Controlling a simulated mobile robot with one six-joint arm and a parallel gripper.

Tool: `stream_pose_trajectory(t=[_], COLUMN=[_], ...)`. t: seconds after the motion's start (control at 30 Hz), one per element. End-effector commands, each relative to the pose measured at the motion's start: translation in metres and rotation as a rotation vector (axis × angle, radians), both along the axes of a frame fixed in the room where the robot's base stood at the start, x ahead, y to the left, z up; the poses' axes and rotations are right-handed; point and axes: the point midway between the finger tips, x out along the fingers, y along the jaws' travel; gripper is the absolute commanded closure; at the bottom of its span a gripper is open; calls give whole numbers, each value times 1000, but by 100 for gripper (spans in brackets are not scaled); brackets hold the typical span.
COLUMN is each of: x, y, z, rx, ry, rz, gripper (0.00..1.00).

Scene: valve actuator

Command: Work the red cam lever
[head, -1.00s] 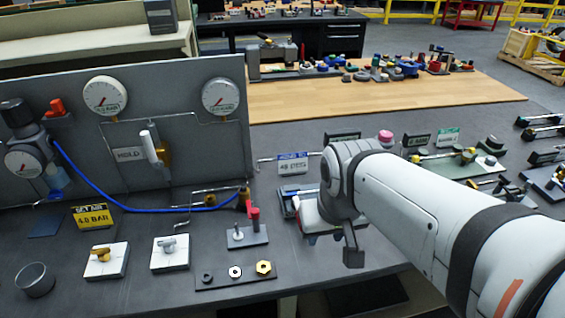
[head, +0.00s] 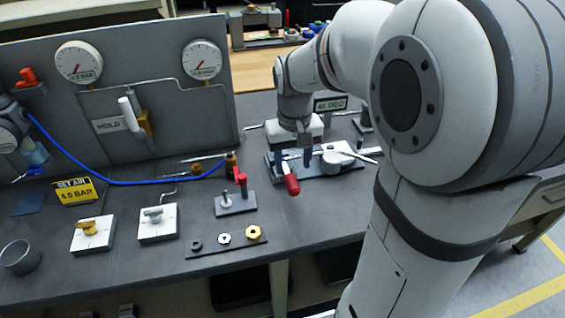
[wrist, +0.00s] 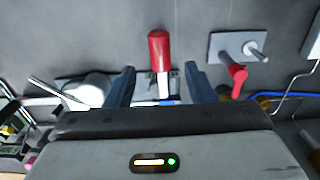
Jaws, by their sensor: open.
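A red-handled lever (head: 291,184) sticks out toward the front from a low metal fixture (head: 345,166) with a white round part on it. In the wrist view its red grip (wrist: 159,50) lies between and just beyond my fingertips, with a gap on both sides. My gripper (wrist: 159,74) is open and empty. In the head view my gripper (head: 296,158) is low over the fixture, just behind the red grip. A second, smaller red lever (head: 240,178) stands on a grey plate to the left; it also shows in the wrist view (wrist: 237,75).
A grey plate with a pin (head: 228,203) lies left of my gripper. White valve blocks (head: 158,222), a cup (head: 19,257) and a strip of nuts (head: 224,239) lie along the front. A gauge panel (head: 110,140) with a blue hose stands behind.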

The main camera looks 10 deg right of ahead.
Motion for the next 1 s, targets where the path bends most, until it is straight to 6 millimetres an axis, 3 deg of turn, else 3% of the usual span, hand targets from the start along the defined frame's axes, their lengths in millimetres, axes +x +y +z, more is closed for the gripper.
stream_pose_trajectory(t=[0.2, 0.4, 0.77, 1.0], x=[-1, -1, -1, -1], y=[0, 0, -1, -1], z=[-37, -60, -66, -66], rx=[0, 0, 0, 0], ry=[3, 1, -2, -1], rz=[-1, -1, -2, -3], gripper=[51, 51, 51, 71])
